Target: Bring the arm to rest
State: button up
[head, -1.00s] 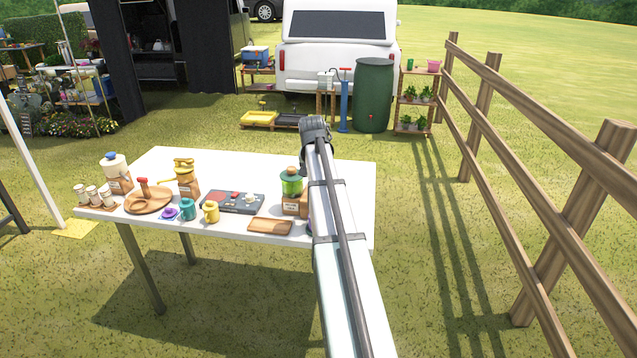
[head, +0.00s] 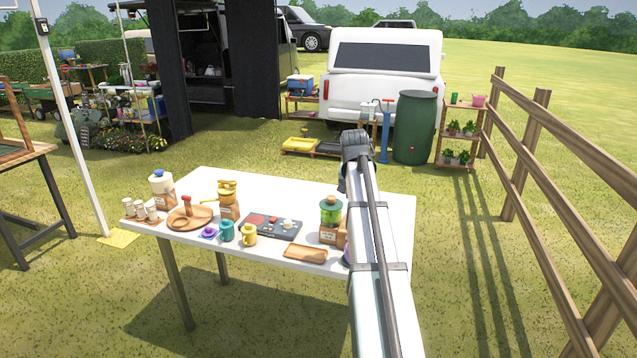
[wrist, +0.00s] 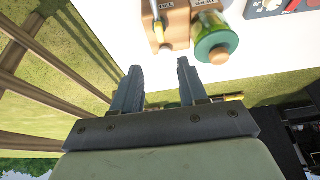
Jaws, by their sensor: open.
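My gripper (wrist: 158,88) shows in the wrist view with its two fingers apart and nothing between them. It is off the edge of the white table (head: 185,257), with the green-lidded jar (wrist: 216,45) and a wooden block (wrist: 172,25) close by. In the head view my arm stretches forward over the table's right end, and the gripper's fingers are hidden behind the arm's end. The green-lidded jar also shows in the head view (head: 330,209), just left of my arm.
The table holds a wooden tray (head: 306,253), a dark board (head: 270,224), a yellow mug (head: 249,236), a teal mug (head: 227,231) and a round wooden plate (head: 188,218). A wooden fence (head: 541,160) runs along the right. A green barrel (head: 414,128) stands behind. Grass lies open between table and fence.

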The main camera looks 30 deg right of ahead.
jog(key=s+a+f+n+g+y, duration=0.1)
jog(key=s+a+f+n, duration=0.2)
jog(key=a+f, duration=1)
jog(key=s+a+f+n+y, duration=0.1)
jog(key=s+a+f+n, duration=0.2)
jog(key=a+f, duration=1.1)
jog(key=s+a+f+n+g+y, duration=0.1)
jog(key=s+a+f+n, duration=0.1)
jog(key=s+a+f, duration=0.5)
jog(key=s+a+f+n+g, duration=0.1)
jog(key=s+a+f, duration=0.2)
jog(key=s+f, duration=0.35)
jog(key=s+f+g, duration=0.3)
jog(key=s+f, duration=0.7)
jog(key=s, duration=0.4)
jog(key=s+f+g, duration=0.3)
jog(key=s+f, duration=0.8)
jog(key=s, duration=0.2)
jog(key=shift+s+d+g, duration=0.15)
jog(key=shift+s+g, duration=0.2)
jog(key=shift+g, duration=0.05)
